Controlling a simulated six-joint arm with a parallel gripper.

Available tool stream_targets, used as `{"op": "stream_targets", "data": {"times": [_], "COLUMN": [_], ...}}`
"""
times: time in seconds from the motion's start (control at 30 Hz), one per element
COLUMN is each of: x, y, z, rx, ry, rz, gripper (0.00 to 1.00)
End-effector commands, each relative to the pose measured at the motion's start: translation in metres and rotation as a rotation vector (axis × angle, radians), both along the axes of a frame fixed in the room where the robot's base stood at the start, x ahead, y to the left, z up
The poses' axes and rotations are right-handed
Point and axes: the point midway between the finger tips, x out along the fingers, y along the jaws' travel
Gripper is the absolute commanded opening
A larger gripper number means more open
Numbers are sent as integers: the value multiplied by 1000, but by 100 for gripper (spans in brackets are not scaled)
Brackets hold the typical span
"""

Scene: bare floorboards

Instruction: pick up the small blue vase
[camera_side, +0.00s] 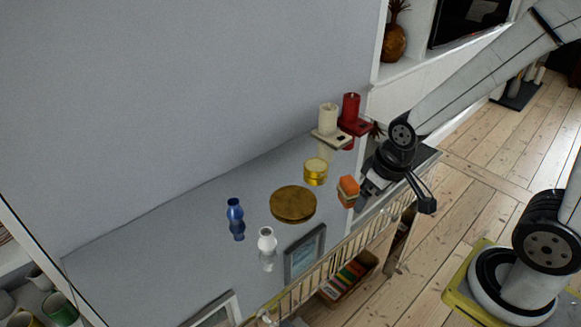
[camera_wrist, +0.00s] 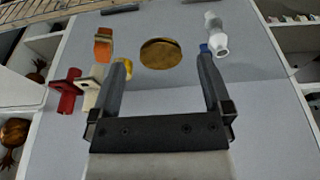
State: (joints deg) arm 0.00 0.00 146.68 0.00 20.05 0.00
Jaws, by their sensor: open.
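The small blue vase (camera_side: 235,211) stands upright on the grey reflective shelf top (camera_side: 180,240) in the side view, left of a round golden-brown plate. In the wrist view only a bit of the blue vase (camera_wrist: 205,48) shows, at the tip of the right finger, which hides most of it. My gripper (camera_side: 366,190) is at the right end of the shelf in the side view, beside an orange block and well apart from the vase. In the wrist view my gripper (camera_wrist: 162,65) has its two fingers wide apart with nothing between them.
A white vase (camera_side: 267,240) stands near the blue one. The golden-brown plate (camera_side: 293,204), orange layered block (camera_side: 348,191), yellow jar (camera_side: 316,171), cream candle (camera_side: 328,118) and red candle (camera_side: 350,108) lie between or near.

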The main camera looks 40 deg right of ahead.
Motion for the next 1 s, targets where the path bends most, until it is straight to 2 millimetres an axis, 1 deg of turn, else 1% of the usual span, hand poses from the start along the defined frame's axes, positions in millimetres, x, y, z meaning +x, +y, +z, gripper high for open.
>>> {"op": "stream_targets", "data": {"times": [0.27,0.43,0.57,0.67,0.87,1.0], "x": [2,11,23,36,66,90], "y": [1,5,12,20,40,55], "z": [-1,-7,-16,-24,-44,-58], "rx": [11,63,140,215,384,507], "ry": [8,48,105,160,280,366], "rz": [-22,-121,-263,-399,-684,-879], "gripper": [100,100,100,100,100,100]}}
